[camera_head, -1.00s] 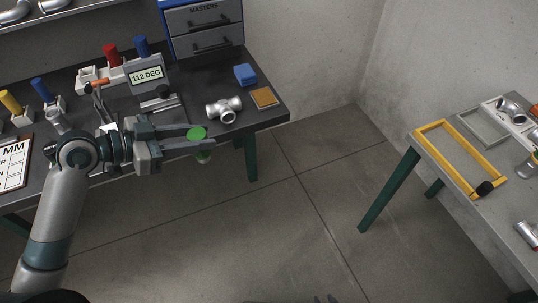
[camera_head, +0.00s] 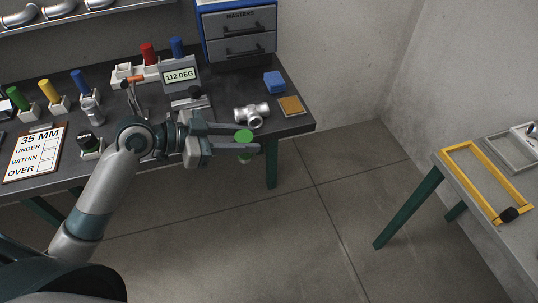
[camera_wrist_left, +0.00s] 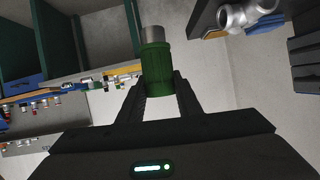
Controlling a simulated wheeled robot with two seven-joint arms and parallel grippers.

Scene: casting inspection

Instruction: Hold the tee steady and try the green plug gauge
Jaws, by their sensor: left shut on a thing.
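My left gripper (camera_head: 243,141) is shut on the green plug gauge (camera_head: 244,135) near the front edge of the dark bench. In the left wrist view the gauge (camera_wrist_left: 156,68) shows a green handle between the fingers and a grey metal end pointing away. The silver tee (camera_head: 251,114) lies on the bench just beyond the gripper, apart from the gauge. The tee also shows at the top right of the left wrist view (camera_wrist_left: 246,14). My right gripper is in neither view.
A blue block (camera_head: 273,82) and an orange-brown pad (camera_head: 291,106) lie beyond the tee. A yellow frame (camera_head: 486,181) lies on the right table. Open floor separates the tables.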

